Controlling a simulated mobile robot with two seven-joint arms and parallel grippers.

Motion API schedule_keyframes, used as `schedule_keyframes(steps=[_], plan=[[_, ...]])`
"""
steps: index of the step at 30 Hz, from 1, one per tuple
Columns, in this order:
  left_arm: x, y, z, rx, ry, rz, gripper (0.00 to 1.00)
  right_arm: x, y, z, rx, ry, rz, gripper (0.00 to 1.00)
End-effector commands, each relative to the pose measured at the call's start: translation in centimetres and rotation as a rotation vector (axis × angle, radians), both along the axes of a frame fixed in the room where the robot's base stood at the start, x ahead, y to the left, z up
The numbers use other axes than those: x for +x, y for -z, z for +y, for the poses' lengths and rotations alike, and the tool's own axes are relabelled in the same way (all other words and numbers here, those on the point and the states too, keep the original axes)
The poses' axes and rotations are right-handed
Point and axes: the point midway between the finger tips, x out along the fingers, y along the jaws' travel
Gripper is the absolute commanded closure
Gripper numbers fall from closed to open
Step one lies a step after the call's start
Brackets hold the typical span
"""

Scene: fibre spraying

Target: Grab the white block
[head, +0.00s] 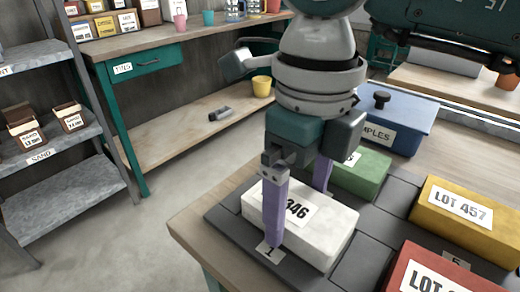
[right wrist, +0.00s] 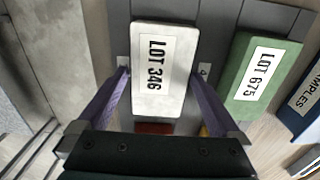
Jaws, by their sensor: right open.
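The white block (head: 320,232) with a "346" label lies on a dark grey slotted tray (head: 224,214) at the table's near left corner. In the right wrist view the white block (right wrist: 159,98) reads "LOT 346" and lies between the two purple fingers. My right gripper (head: 298,218) is open over the block, one finger on the near side and one toward the far side. In the right wrist view the gripper (right wrist: 160,78) has its fingertips beside the block's long sides. I cannot tell whether they touch it. My left gripper is not in view.
A green block (head: 362,174), a yellow block (head: 468,220) and a red block (head: 425,272) lie close by on the tray. A blue samples box (head: 405,115) stands behind. A workbench and shelves stand at the left, across open floor.

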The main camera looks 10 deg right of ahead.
Motion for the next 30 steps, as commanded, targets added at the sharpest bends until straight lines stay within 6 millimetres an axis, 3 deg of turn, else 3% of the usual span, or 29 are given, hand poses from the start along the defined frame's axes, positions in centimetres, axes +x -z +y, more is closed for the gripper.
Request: schedule_keyframes(steps=[4, 30], plan=[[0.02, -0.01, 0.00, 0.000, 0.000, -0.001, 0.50, 0.00, -0.03, 0.03, 0.000, 0.000, 0.000, 0.01], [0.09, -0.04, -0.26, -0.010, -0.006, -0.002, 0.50, 0.02, -0.11, 0.05, 0.001, 0.000, 0.000, 0.99]])
